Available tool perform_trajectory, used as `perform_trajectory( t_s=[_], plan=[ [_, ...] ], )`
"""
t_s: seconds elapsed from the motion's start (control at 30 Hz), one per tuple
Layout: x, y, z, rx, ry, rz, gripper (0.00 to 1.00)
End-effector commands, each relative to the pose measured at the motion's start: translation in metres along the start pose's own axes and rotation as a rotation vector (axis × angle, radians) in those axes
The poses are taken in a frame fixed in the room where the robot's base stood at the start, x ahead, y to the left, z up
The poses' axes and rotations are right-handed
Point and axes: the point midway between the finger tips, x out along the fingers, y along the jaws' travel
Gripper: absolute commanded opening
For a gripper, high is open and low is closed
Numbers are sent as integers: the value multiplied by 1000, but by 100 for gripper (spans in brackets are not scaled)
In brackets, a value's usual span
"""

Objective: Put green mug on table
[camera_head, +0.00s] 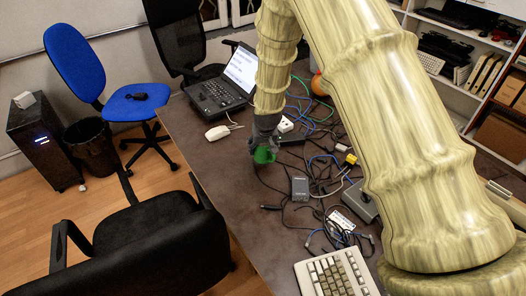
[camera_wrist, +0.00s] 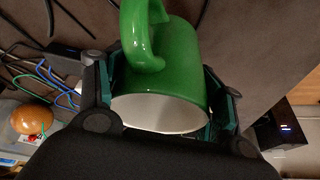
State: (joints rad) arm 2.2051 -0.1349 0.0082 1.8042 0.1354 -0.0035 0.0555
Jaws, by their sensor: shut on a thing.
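The green mug (camera_head: 263,156) is at my gripper (camera_head: 266,143), over the brown table (camera_head: 205,148) near its left edge. In the wrist view the green mug (camera_wrist: 183,62) sits between the two fingers of my gripper (camera_wrist: 168,100), which are shut on it. Its white inside faces the camera and its handle points up and left. In the head view the gripper covers part of the mug. I cannot tell whether the mug's base touches the table.
A laptop (camera_head: 222,92) and a white mouse (camera_head: 217,132) lie farther back. Cables and a grey box (camera_head: 300,188) clutter the table to the right. A keyboard (camera_head: 337,274) is at the front. A black chair (camera_head: 150,235) stands at the left edge. The table left of the mug is bare.

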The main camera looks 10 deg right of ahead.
Motion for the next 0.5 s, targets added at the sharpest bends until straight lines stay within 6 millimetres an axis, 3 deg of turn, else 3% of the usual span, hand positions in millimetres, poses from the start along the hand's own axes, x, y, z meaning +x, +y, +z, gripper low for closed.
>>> perform_trajectory(
  t_s=[0.5],
  plan=[
    [32, 0, 13, 0, 1, 0, 30]
  ],
)
